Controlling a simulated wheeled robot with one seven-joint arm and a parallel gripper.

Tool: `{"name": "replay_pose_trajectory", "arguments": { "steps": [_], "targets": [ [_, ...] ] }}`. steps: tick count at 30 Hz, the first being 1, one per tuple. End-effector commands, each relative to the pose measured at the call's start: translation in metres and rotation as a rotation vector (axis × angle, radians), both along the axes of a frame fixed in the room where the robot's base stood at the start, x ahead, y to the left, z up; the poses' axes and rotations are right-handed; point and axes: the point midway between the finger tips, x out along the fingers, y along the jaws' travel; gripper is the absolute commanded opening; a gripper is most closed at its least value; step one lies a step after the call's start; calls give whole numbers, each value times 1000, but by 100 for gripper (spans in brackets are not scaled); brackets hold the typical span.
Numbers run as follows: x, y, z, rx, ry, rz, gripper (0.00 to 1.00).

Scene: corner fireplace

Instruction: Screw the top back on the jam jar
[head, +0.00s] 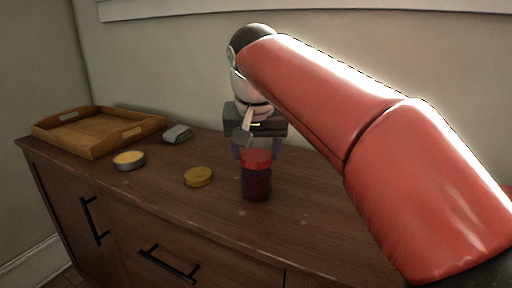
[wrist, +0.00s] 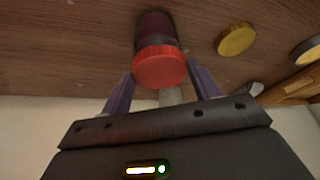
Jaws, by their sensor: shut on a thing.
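The jam jar (head: 257,186), dark and purple-red, stands upright near the front edge of the wooden top; its body also shows in the wrist view (wrist: 155,28). The red top (head: 257,157) sits level over its mouth, in line with the jar. I cannot tell whether its thread is engaged. My gripper (head: 257,152) comes down from above and behind, its two purple fingers on either side of the red top. In the wrist view the fingers close on the rim of the red top (wrist: 160,68). The jar's mouth is hidden.
A gold lid (head: 198,177) lies left of the jar. Farther left are a round tin (head: 129,161) with a yellowish top, a grey rounded object (head: 177,134) and a wooden tray (head: 75,146). The wall is close behind. Bare wood lies around the jar.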

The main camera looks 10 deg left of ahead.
Motion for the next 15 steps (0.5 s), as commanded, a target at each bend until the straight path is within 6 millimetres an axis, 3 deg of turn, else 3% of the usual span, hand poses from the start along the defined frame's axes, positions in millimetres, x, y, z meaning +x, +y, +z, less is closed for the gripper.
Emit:
{"name": "replay_pose_trajectory", "arguments": {
  "steps": [15],
  "targets": [
    [0, 1, -4, -5, 9, -244, 38]
  ]
}}
